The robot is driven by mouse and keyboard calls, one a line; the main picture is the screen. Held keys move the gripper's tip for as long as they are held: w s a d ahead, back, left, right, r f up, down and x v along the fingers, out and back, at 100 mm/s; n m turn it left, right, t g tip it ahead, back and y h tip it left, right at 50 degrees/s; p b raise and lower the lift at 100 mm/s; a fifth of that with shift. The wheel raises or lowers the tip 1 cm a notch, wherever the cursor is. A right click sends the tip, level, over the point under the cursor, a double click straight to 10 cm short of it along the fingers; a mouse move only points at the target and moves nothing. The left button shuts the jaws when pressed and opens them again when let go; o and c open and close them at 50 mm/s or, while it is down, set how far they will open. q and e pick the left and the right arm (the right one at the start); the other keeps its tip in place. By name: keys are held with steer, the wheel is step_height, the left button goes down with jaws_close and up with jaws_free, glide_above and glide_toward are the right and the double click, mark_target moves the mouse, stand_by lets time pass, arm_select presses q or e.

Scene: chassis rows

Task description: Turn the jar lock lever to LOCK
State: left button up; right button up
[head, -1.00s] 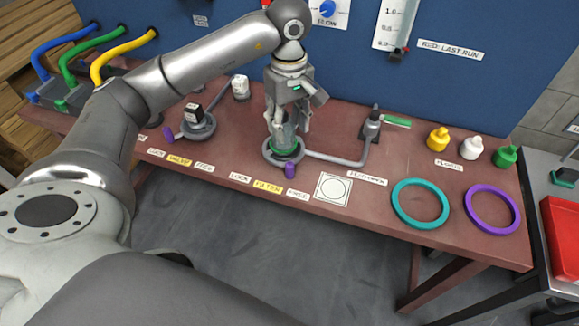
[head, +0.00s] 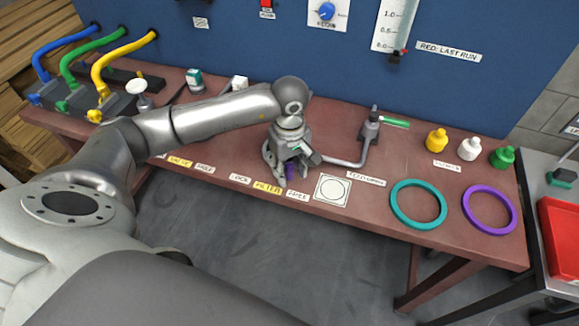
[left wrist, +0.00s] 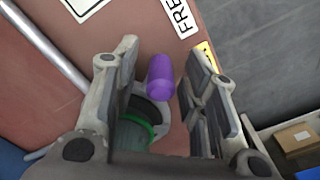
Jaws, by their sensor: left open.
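The purple jar lock lever (head: 291,171) sticks out at the front of the filter stand, near the FREE label (head: 298,195). In the left wrist view the lever (left wrist: 160,77) lies between the fingers of my left gripper (left wrist: 160,68), with a visible gap on each side. My left gripper (head: 290,168) is open and low over the stand, pointing down. The jar's green ring (left wrist: 138,124) shows beneath it in the left wrist view. In the head view the gripper hides most of the jar. The LOCK label (head: 240,179) is at the left. My right gripper is out of view.
A grey pipe (head: 345,162) runs right from the stand to a post with a green handle (head: 395,123). A square marked card (head: 332,190), a teal ring (head: 419,204) and a purple ring (head: 489,209) lie to the right. My left arm covers the stand at left.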

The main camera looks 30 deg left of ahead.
arm_select(q)
steer(key=shift+c, duration=0.2)
jaws_close()
steer(key=shift+a+f, duration=0.1)
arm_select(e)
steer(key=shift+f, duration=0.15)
